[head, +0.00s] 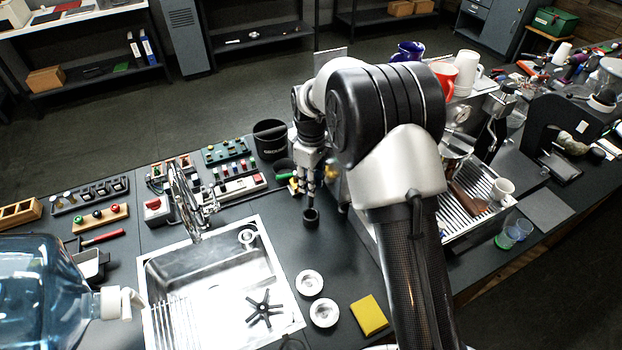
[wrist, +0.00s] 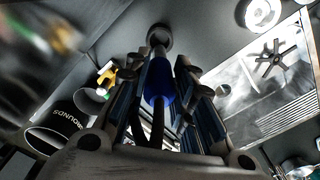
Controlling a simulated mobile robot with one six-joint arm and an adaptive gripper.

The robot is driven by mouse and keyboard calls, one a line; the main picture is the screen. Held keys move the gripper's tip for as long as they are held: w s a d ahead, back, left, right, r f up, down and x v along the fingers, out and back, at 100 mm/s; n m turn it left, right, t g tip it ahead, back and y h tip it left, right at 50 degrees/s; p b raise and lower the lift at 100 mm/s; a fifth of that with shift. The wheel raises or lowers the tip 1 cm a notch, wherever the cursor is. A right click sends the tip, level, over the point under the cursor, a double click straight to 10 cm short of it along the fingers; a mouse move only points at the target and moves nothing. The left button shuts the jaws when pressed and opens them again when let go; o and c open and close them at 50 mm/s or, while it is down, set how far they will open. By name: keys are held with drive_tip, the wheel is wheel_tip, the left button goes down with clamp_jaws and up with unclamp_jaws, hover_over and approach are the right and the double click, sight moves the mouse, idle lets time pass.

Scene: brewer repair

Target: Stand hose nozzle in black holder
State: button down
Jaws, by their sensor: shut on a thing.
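My gripper (head: 308,188) points down at the counter, just behind the sink's right side. In the wrist view my gripper (wrist: 158,82) is shut on the hose nozzle, with a finger on each side. The nozzle (wrist: 159,84) has a blue body and a paler tip, with dark hose running back toward the wrist. The black holder (head: 310,216) is a small round cup standing on the counter under my gripper. In the wrist view the holder (wrist: 160,34) shows as a ring just beyond the nozzle tip. I cannot tell whether the tip is inside it.
A steel sink (head: 215,270) lies left of the holder. A black grounds bin (head: 270,138) stands behind, and the espresso machine (head: 470,205) is to the right. Two round metal parts (head: 310,283) and a yellow sponge (head: 369,315) lie in front.

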sight(312, 206)
drive_tip(key=shift+f+b, duration=1.9)
drive_tip(key=shift+f, duration=1.55)
drive_tip(key=shift+d+f, duration=0.1)
drive_tip(key=shift+f, duration=0.35)
drive_tip(key=c, duration=1.3)
unclamp_jaws()
drive_tip(key=shift+o, duration=0.4)
drive_tip(key=o, duration=0.5)
